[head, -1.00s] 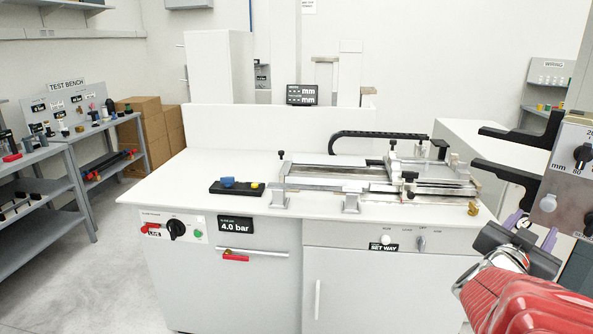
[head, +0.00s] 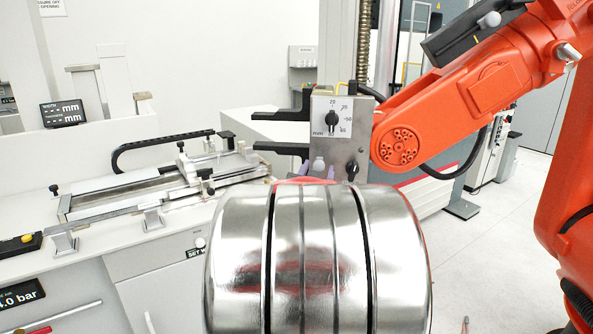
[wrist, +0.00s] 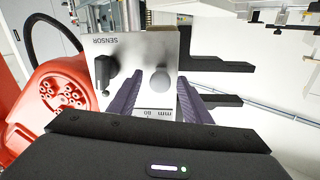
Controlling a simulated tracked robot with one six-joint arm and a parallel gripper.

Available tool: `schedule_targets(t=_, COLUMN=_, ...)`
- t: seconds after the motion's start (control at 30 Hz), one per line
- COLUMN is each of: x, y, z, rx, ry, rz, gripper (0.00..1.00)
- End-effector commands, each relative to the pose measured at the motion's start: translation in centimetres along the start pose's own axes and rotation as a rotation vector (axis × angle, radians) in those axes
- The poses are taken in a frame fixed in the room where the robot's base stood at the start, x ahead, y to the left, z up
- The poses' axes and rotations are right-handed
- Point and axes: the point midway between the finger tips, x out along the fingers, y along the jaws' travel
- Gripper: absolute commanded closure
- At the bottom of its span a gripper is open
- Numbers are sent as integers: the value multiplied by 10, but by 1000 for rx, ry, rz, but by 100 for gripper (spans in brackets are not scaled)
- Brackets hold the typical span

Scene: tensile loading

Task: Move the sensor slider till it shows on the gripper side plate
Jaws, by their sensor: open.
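The gripper side plate (head: 332,140) is a grey upright plate with a white mm dial and a black pointer near its top. Two black jaws (head: 285,147) stick out to its left. Low on it are a pale round knob (head: 318,163) and a black knob (head: 352,170). In the wrist view the plate (wrist: 132,62) appears upside down. The word SENSOR shows near the black knob (wrist: 108,72). My gripper (wrist: 157,92) is open, with purple fingers to either side of the round grey knob (wrist: 158,80). Contact cannot be told. In the head view only the purple fingertips show.
An orange arm link (head: 400,146) is close on the right of the plate. The bench (head: 110,230) with a metal slide rig (head: 150,190) and a black cable chain stands at the left. A shiny metal cylinder fills the lower middle of the head view.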

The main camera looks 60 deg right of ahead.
Motion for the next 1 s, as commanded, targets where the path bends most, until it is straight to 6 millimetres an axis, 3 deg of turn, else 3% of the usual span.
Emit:
schedule_targets(t=0.3, x=2, y=-2, z=0, rx=0, ry=0, rz=-3, gripper=56)
schedule_targets(t=0.9, x=1, y=-3, z=0, rx=0, ry=0, rz=-5, gripper=98)
schedule_targets(t=1.0, x=1, y=-3, z=0, rx=0, ry=-1, rz=-5, gripper=100)
